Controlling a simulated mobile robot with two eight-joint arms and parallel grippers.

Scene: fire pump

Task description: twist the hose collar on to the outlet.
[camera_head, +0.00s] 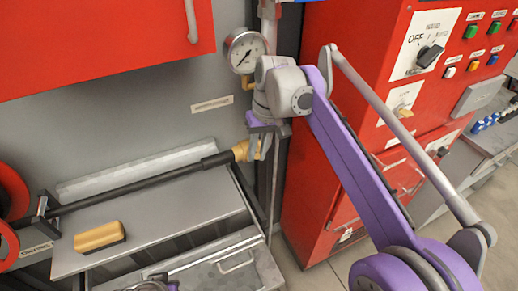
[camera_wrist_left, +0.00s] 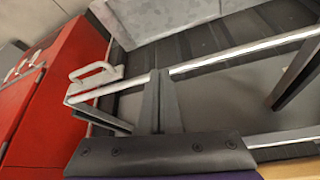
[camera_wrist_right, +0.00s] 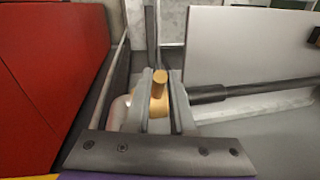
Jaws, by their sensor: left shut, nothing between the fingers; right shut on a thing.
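The brass hose collar (camera_head: 241,151) sits at the right end of the black hose (camera_head: 140,186). My right gripper (camera_head: 257,150) reaches down to it and is shut on it. In the right wrist view the brass collar (camera_wrist_right: 159,104) shows between the two grey fingers (camera_wrist_right: 161,105), with a round brass stub rising from it. A pale curved pipe piece (camera_wrist_right: 118,112) lies just left of the fingers; I cannot tell whether it is the outlet or how the collar meets it. My left gripper (camera_wrist_left: 160,100) is shut and empty, its fingers together above the grey drawer area.
A pressure gauge (camera_head: 244,51) is above the collar on the grey wall. A yellow-topped block (camera_head: 99,237) lies on the grey shelf (camera_head: 190,208). A red control cabinet (camera_head: 330,150) stands close on the right. Red hose reels (camera_head: 10,190) are at the left.

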